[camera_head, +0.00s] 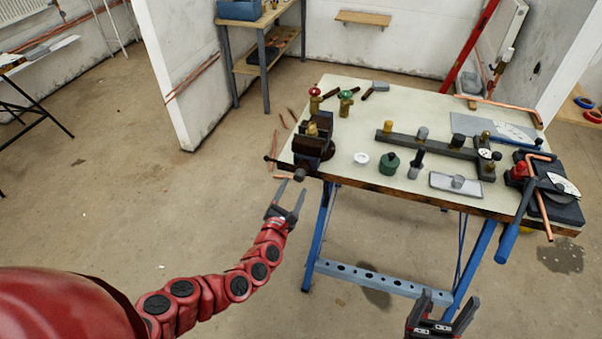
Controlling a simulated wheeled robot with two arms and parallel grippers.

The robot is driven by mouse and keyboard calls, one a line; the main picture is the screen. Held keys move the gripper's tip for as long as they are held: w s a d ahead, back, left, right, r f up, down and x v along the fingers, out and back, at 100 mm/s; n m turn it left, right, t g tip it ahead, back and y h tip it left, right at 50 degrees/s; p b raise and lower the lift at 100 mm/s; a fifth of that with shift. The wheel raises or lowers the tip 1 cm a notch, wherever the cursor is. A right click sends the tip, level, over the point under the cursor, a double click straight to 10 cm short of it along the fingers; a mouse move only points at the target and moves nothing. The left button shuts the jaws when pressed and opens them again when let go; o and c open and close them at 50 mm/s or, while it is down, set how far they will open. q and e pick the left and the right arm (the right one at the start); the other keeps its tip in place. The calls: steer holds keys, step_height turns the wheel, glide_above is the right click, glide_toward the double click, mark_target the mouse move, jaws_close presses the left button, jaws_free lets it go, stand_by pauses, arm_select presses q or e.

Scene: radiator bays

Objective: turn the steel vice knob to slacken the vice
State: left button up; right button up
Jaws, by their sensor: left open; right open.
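The dark blue vice (313,147) sits at the left front corner of the workbench, with a brass fitting (312,129) standing at its jaws. The steel vice knob (299,175) is a small grey round piece at the vice's front, just past the bench edge. My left gripper (293,186) is open, its fingers pointing up toward the knob, just below it in the picture. I cannot tell whether they touch. My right gripper (446,303) is open and empty at the bottom of the view, in front of the bench.
The workbench (350,185) with blue legs holds two valves with red (314,92) and green (346,95) handles, a green pot (390,163), a dark bar (425,143) and a pipe bender (545,190). Copper pipe pieces lie on the floor left of the bench.

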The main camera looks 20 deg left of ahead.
mark_target(298, 179)
arm_select(q)
steer(key=shift+w+b, duration=1.15)
steer(key=shift+w, duration=1.15)
jaws_close()
